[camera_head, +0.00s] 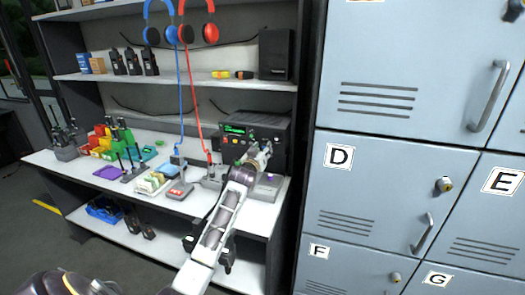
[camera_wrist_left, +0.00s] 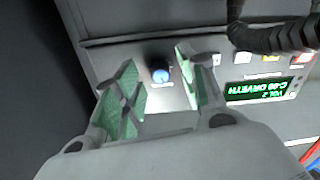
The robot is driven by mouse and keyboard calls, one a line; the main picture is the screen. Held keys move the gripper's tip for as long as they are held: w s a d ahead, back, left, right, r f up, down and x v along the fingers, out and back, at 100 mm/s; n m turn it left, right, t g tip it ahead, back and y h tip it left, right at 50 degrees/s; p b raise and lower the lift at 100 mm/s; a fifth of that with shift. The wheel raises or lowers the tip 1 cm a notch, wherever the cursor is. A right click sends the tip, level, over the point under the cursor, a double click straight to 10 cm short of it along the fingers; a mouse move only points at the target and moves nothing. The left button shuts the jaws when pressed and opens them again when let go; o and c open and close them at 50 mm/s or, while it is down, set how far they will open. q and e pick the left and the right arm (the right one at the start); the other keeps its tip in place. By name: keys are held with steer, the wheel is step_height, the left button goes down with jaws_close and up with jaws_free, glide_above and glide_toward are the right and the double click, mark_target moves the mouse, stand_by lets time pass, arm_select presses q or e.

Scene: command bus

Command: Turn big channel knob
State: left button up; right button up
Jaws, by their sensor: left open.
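The dark radio unit (camera_head: 282,134) stands on the counter, with a green lit display (camera_head: 236,129) on its front. My left gripper (camera_head: 259,157) reaches to the right part of its front and hides that part in the head view. In the left wrist view the panel appears upside down, with the display (camera_wrist_left: 258,91) at right. A round dark knob with a blue face (camera_wrist_left: 160,75), likely the big channel knob, shows between the open fingers of the left gripper (camera_wrist_left: 157,86). The green-padded fingers stand on both sides of it; contact cannot be told. My right gripper is not in view.
A black coiled cord (camera_wrist_left: 275,38) crosses the panel near the display. Blue headphones (camera_head: 160,20) and red headphones (camera_head: 198,30) hang above with cords down to the counter. Grey lockers (camera_head: 400,180) stand close at right. Small items crowd the counter's left.

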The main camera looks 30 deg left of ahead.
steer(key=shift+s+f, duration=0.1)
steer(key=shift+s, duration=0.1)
arm_select(q)
steer(key=shift+c, duration=0.6)
jaws_close()
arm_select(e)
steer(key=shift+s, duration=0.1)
